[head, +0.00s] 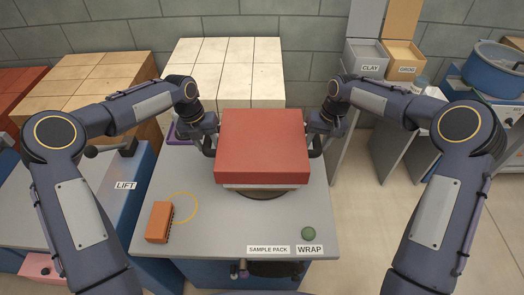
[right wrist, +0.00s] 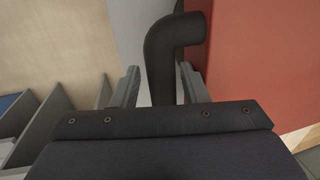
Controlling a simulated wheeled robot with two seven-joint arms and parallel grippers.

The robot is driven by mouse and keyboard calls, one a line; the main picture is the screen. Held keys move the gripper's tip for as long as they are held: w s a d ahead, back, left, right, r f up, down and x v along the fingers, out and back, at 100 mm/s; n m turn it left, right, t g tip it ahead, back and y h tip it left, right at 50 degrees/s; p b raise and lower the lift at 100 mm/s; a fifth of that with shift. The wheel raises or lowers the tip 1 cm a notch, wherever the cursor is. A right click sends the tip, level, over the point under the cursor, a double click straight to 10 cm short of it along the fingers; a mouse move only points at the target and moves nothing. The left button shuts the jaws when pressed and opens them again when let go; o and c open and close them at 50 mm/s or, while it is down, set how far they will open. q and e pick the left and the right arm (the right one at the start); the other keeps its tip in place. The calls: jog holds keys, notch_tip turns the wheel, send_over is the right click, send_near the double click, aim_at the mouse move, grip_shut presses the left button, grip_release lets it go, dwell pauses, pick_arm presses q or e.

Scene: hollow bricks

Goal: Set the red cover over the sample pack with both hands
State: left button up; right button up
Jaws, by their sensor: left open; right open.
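The red cover (head: 262,145) sits level at the middle of the grey table, over a round brown base (head: 265,194). A thin pale edge (head: 262,187) shows below its front side; the cover hides the rest, so I cannot tell how much of the sample pack is under it. My left gripper (head: 210,144) is open at the cover's left side. My right gripper (head: 316,143) is open at its right side. In the right wrist view, a black bent handle (right wrist: 170,60) stands between the spread fingers (right wrist: 160,85), beside the red cover (right wrist: 260,60).
An orange-brown hollow brick (head: 159,222) lies at the table's front left, near a yellow ring mark (head: 182,207). A green button (head: 308,233) is at the front right by the WRAP label. Pale blocks (head: 225,65) stand behind the table. Clay and grog bins (head: 368,52) stand back right.

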pick_arm(q)
jog(key=shift+d+r, duration=0.1)
jog(key=shift+d, duration=0.15)
jog(key=shift+c, duration=0.6)
pick_arm(e)
jog(key=shift+a, duration=0.3)
pick_arm(q)
jog(key=o, duration=0.4)
pick_arm(e)
jog(key=shift+r, duration=0.1)
pick_arm(q)
jog(key=shift+d, duration=0.15)
pick_arm(e)
jog(key=shift+a, duration=0.15)
pick_arm(q)
jog(key=shift+r, duration=0.2)
jog(key=r, duration=0.2)
jog(key=a+r, duration=0.1)
jog(key=r, duration=0.3)
jog(key=shift+a+r, duration=0.25)
jog(key=shift+a, duration=0.05)
jog(key=shift+a+r, duration=0.2)
jog(key=shift+r, duration=0.3)
pick_arm(e)
jog(key=shift+d, duration=0.2)
